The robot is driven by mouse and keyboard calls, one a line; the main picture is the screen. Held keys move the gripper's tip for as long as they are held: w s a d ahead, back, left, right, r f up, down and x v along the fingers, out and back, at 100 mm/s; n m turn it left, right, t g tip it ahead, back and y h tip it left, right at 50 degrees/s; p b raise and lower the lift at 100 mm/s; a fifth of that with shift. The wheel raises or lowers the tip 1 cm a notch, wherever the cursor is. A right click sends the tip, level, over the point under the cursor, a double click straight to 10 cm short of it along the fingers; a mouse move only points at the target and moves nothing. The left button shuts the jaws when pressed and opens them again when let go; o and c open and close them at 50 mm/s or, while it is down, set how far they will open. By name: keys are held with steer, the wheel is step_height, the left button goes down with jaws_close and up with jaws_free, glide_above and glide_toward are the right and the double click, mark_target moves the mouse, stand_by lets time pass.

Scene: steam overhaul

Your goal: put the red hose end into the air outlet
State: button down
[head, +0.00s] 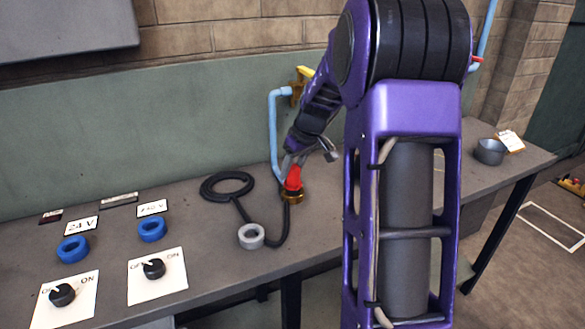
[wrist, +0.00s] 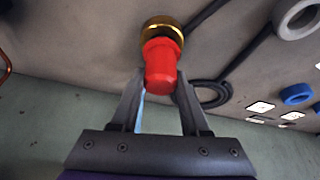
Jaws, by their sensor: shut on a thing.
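The red hose end (head: 293,178) is between the fingers of my gripper (head: 291,164), which is shut on it. The wrist view shows the red end (wrist: 162,66) between the fingertips (wrist: 160,82), in line with a brass collar (wrist: 162,27). The same brass collar (head: 292,196) shows directly below the red end in the head view. They appear to touch; I cannot tell whether the red end is inside the collar or whether the collar is the air outlet. A black hose (head: 286,228) runs below the collar towards a grey ring (head: 251,236).
A light-blue pipe (head: 273,130) with a yellow-handled valve (head: 304,73) is on the wall behind my gripper. A black coil (head: 228,186), blue rings (head: 73,249) and switch plates (head: 157,275) are on the left of the bench (head: 190,210). A grey pot (head: 490,151) stands at right.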

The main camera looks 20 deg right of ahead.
steer(key=shift+f+b, duration=0.6)
steer(key=shift+f, duration=0.2)
steer(key=shift+c, duration=1.6)
jaws_free()
